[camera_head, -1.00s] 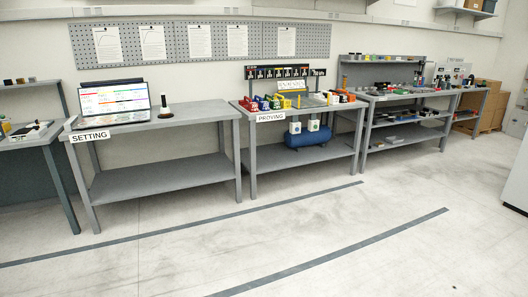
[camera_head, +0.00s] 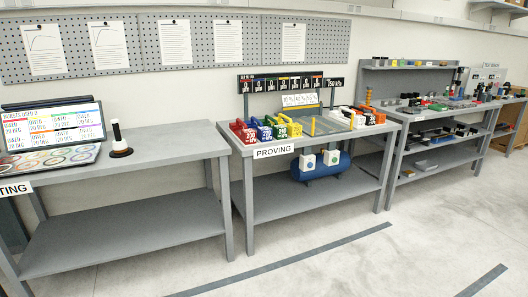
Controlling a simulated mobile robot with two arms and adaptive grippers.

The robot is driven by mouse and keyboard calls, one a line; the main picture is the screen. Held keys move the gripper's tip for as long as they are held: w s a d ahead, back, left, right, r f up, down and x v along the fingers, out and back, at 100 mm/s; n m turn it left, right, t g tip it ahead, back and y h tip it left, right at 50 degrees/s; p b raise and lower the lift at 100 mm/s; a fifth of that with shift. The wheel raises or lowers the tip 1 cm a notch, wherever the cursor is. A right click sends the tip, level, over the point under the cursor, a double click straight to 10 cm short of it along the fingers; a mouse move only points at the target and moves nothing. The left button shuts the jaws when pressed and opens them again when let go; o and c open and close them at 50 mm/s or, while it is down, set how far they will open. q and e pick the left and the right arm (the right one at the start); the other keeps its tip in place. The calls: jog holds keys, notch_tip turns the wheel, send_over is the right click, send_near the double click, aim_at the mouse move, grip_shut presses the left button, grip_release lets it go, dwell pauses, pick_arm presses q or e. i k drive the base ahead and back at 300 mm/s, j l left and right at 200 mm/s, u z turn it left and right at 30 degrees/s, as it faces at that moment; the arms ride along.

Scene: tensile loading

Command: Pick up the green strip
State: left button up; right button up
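I cannot make out a green strip for certain. A small green item (camera_head: 280,131) sits among coloured blocks on the bench labelled PROVING (camera_head: 262,153). Another green patch (camera_head: 437,106) shows among small parts on the far right bench (camera_head: 412,117). Both are too small to tell whether either is a strip. Neither of my grippers shows in the view.
A blue tank (camera_head: 322,166) lies on the PROVING bench's lower shelf. The floor (camera_head: 400,255) in front is clear, with dark stripes painted on it.

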aim_at(279, 131)
jog(key=i, duration=2.45)
